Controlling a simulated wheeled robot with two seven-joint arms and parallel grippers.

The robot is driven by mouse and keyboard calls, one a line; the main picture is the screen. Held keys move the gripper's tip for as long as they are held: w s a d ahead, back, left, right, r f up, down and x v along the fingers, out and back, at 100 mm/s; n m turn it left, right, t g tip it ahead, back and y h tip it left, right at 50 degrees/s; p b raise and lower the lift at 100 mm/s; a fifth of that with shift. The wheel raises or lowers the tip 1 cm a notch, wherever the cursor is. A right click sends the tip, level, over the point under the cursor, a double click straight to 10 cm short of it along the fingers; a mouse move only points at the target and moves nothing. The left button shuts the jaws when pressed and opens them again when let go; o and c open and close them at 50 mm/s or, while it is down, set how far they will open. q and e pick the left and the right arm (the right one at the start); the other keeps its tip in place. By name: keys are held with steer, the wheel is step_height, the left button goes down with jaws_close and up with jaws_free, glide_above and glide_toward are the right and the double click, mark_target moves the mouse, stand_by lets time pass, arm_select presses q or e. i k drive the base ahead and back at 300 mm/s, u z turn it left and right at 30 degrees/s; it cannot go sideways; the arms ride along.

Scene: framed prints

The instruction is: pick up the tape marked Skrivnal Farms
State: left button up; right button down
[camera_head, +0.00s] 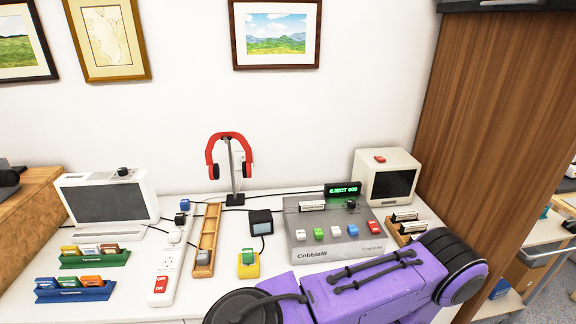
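I cannot read "Skrivnal Farms" on any tape from here, so I cannot tell which one it is. Small cartridges with label strips stand in a green rack (95,262) and a blue rack (75,294) at the left. Neither gripper shows; a purple arm of mine crosses the bottom right and hides the table's front there.
The console has coloured buttons and a green display (342,189) reading "EJECT" something. Red headphones (229,150) hang on a stand behind. A white monitor (108,200), a power strip (173,265) and a cream monitor (388,178) crowd the table. A wooden panel (490,130) bounds the right.

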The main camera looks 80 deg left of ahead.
mark_target(319, 205)
steer(key=k, duration=0.2)
steer(key=u, duration=1.2)
